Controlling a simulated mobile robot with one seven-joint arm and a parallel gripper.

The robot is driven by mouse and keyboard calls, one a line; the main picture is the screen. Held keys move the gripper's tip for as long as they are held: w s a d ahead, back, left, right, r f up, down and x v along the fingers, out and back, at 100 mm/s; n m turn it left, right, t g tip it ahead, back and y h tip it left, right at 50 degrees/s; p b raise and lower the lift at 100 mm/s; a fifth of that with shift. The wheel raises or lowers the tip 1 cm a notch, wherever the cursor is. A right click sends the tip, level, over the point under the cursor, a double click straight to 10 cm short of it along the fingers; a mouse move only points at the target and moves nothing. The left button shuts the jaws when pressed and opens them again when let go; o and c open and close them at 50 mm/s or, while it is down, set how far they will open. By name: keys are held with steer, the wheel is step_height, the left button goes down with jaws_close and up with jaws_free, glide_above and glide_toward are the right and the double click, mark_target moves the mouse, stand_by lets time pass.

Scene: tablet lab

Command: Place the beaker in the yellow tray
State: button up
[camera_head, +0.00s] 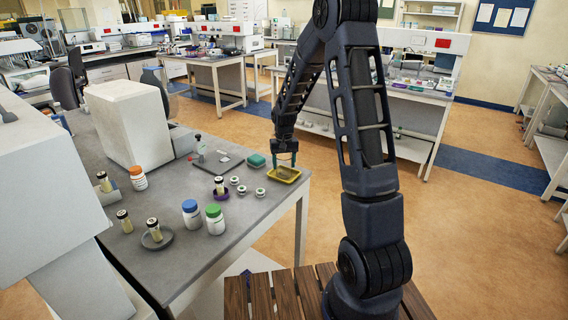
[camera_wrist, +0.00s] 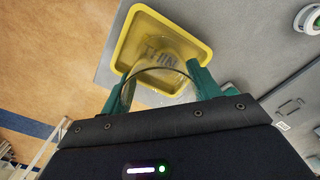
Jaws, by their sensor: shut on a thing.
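The yellow tray (camera_head: 282,181) lies on the grey bench near its right corner. In the wrist view the tray (camera_wrist: 123,45) is just beyond the fingertips. My gripper (camera_head: 285,160) points down over the tray. In the wrist view my gripper (camera_wrist: 155,82) has its green fingers on either side of a clear glass beaker (camera_wrist: 158,72) and is shut on it. The beaker overlaps the tray's floor in that view. Whether its base touches the tray I cannot tell. In the head view the beaker is too small and clear to make out well.
Blue-capped (camera_head: 191,215) and green-capped (camera_head: 215,220) bottles stand closer to the front. The bench ends just right of the tray.

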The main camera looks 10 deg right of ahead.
steer(key=shift+f, duration=0.1)
steer(key=o, duration=1)
step_height(320, 180, up, 11)
steer(key=s+d+r+t, duration=0.1)
steer(key=s+d+r, duration=0.2)
steer(key=s+r, duration=0.55)
steer(key=s+d+r+t, duration=0.1)
steer(key=s+d+r, duration=0.1)
steer(key=s, duration=0.6)
steer(key=s+d+r+t, duration=0.1)
steer(key=s+d+r, duration=0.1)
steer(key=s, duration=0.7)
steer(key=s+d+r+t, duration=0.1)
steer(key=s+d+r, duration=0.1)
steer(key=s, duration=0.7)
steer(key=shift+s+d+t, duration=0.25)
steer(key=shift+d+t, duration=0.05)
steer(key=shift+d, duration=0.25)
